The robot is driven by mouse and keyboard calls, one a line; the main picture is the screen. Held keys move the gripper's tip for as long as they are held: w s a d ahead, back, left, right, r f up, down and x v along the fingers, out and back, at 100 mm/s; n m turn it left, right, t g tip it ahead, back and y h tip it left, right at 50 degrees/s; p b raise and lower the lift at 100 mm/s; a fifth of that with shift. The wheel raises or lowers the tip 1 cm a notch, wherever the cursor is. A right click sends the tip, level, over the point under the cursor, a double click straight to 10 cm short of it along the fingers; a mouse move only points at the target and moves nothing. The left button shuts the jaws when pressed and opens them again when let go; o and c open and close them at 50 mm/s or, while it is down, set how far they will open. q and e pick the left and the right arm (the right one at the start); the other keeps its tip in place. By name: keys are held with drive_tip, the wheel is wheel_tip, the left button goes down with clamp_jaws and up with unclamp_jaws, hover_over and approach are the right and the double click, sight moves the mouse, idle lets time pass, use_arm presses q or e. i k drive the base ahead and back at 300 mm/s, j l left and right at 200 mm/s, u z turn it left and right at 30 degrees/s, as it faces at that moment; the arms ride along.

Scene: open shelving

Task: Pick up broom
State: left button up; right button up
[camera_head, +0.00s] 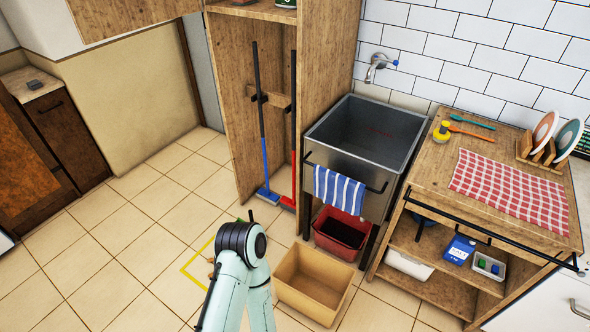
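Two long-handled brooms or similar tools stand upright in a tall open wooden cabinet (228,110). The left one (265,155) has a dark upper handle, a blue lower part and a blue foot on the floor. The right one (294,150) has a dark upper handle, a red lower part and a red foot, partly hidden by the cabinet side. Both pass a dark holder on a wooden rail. I cannot tell clearly which is the broom. A pale green arm of mine is bent at the bottom centre, in front of the cabinet and apart from both tools. Neither gripper can be made out.
An open cardboard-coloured box (313,285) stands on the tiles right of my arm. A red bin (341,232) sits under the metal sink (365,135). A wooden counter unit (430,180) stands at right. A yellow floor outline (190,268) is partly behind my arm. Left floor is clear.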

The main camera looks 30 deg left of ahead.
sight(286, 204)
drive_tip(key=u, duration=1.2)
drive_tip(key=i+j, duration=0.15)
drive_tip(key=j, duration=0.2)
drive_tip(key=i+j, duration=0.1)
drive_tip(key=j, duration=0.25)
drive_tip(key=i+j, duration=0.15)
drive_tip(key=j, duration=0.2)
drive_tip(key=i+j, duration=0.1)
drive_tip(key=j, duration=0.25)
drive_tip(key=i+j, duration=0.15)
drive_tip(key=j, duration=0.2)
drive_tip(key=i+j, duration=0.2)
drive_tip(key=j, duration=0.15)
drive_tip(key=i+j+z, duration=0.1)
drive_tip(key=i+j, duration=0.35)
drive_tip(key=j, duration=0.2)
drive_tip(key=z, duration=0.05)
